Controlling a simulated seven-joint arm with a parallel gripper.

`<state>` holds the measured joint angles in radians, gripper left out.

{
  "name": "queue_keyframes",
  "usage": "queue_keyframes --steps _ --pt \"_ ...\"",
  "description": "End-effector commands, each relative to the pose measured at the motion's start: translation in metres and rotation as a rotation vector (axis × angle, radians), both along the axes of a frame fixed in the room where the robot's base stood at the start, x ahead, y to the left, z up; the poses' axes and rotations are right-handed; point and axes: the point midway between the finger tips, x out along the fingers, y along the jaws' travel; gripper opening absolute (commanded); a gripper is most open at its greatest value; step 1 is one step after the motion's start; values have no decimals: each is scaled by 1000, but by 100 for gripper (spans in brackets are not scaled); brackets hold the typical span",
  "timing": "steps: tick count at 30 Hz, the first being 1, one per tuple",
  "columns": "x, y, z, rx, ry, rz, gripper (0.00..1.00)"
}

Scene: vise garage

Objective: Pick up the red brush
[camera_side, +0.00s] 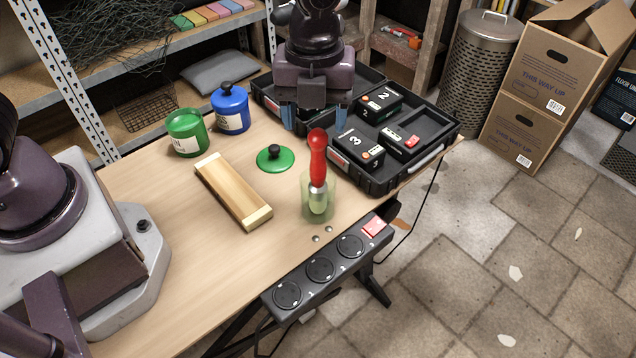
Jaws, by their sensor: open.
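The red brush (318,160) stands nearly upright, handle up, in a clear greenish cup (306,201) near the table's front edge. Its pale lower end shows through the cup wall. My gripper (315,118) is open and empty, pointing down. Its two blue fingertips are apart, one on each side of the brush handle's top in the picture. The gripper appears behind the handle; its exact distance from the brush is hard to tell. No contact shows.
A black power strip (320,270) lies along the front edge, near small metal balls (316,239). An open black case (432,160) holds numbered boxes. A wooden block (233,190), green lid (276,159), green jar (187,133) and blue jar (230,109) stand left.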

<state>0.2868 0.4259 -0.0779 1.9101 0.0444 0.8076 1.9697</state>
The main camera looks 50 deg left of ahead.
Motion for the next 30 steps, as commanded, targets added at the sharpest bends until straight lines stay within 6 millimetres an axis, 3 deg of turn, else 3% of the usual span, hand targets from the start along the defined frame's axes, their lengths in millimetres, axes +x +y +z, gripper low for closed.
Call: queue_keyframes --steps 5,13,22,23,30 --pt "0 -1 -13 1 2 1 61" --pt "0 -6 -51 1 3 0 61" --pt "1 -5 -57 0 0 2 61" --pt "1 -5 -57 0 0 2 59" --pt "1 -6 -56 -1 -1 2 7"
